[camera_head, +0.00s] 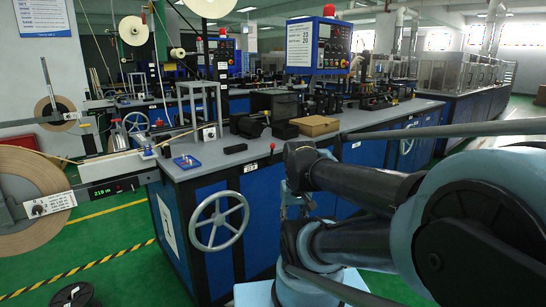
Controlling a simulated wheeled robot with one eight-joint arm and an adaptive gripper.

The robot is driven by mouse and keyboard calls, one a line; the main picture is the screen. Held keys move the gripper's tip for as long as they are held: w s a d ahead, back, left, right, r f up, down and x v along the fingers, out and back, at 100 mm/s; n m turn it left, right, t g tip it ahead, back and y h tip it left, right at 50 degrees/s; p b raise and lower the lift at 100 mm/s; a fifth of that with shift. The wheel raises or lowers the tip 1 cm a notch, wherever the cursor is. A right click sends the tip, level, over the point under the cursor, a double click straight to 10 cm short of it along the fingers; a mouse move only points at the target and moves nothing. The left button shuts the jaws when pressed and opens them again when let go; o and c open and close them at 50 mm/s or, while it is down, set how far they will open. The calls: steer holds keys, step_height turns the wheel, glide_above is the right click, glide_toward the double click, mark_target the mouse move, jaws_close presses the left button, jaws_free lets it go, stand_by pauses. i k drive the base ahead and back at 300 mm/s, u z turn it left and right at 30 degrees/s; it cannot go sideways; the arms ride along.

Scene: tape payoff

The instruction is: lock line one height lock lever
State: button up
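I cannot pick out the line one height lock lever with certainty. A small blue block with a red part (187,161) sits on the near left corner of the grey bench top. A large grey spoked handwheel (219,220) is on the blue bench front below. My arm fills the right side, with dark links reaching left in front of the bench. I cannot make out my gripper's fingertips, and the arm hides part of the bench front.
The grey-topped bench (345,122) carries a cardboard-coloured box (315,125) and dark devices. Large tape reels (28,200) stand at left beside a panel reading 219 m (112,189). A dark spool (75,296) is on the floor.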

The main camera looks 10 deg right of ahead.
mark_target(270, 163)
steer(key=u, duration=1)
steer(key=k, duration=1.45)
steer(key=z, duration=0.6)
steer(key=i, duration=1)
